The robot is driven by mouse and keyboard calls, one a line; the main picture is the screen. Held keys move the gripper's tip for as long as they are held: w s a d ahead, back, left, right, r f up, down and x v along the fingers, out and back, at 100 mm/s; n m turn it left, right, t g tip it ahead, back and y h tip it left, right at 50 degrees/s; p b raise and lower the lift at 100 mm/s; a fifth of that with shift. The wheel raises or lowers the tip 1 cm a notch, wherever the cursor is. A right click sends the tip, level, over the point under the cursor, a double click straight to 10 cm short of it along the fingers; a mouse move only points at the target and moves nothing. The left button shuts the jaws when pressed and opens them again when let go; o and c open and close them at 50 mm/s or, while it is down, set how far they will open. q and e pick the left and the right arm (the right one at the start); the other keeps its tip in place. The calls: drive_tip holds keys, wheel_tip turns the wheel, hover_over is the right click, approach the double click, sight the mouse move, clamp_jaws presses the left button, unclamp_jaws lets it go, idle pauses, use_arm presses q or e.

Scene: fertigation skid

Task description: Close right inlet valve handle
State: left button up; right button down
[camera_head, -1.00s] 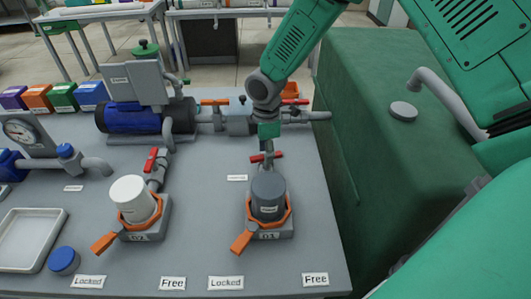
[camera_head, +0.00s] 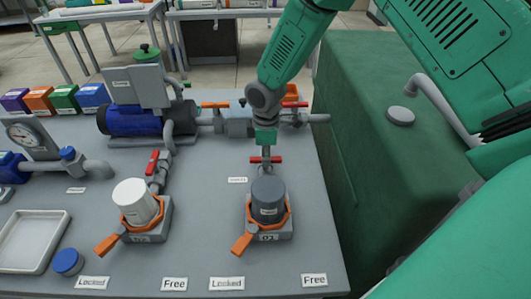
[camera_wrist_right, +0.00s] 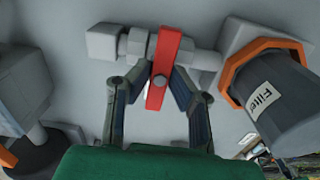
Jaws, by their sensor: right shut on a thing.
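The right inlet valve handle (camera_head: 278,160) is a red bar behind the dark grey filter housing (camera_head: 268,195). It lies crosswise to its grey pipe. In the right wrist view the red handle (camera_wrist_right: 163,65) also stands across the pipe, with a finger on each side of it. My right gripper (camera_head: 266,150) comes down from above and is shut on this handle. Its fingers (camera_wrist_right: 158,85) show in the right wrist view; they are mostly hidden in the head view. My left gripper is not in view.
The left red valve handle (camera_head: 152,162) lies along its pipe behind a white filter housing (camera_head: 134,201). Orange levers (camera_head: 243,243) stick out at the front. A blue pump (camera_head: 133,118) stands at the back left. A green covered block (camera_head: 375,130) is at the right.

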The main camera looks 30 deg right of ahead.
drive_tip(key=c, duration=1.5)
unclamp_jaws()
drive_tip(key=shift+w, duration=0.15)
wheel_tip(320, 180, up, 12)
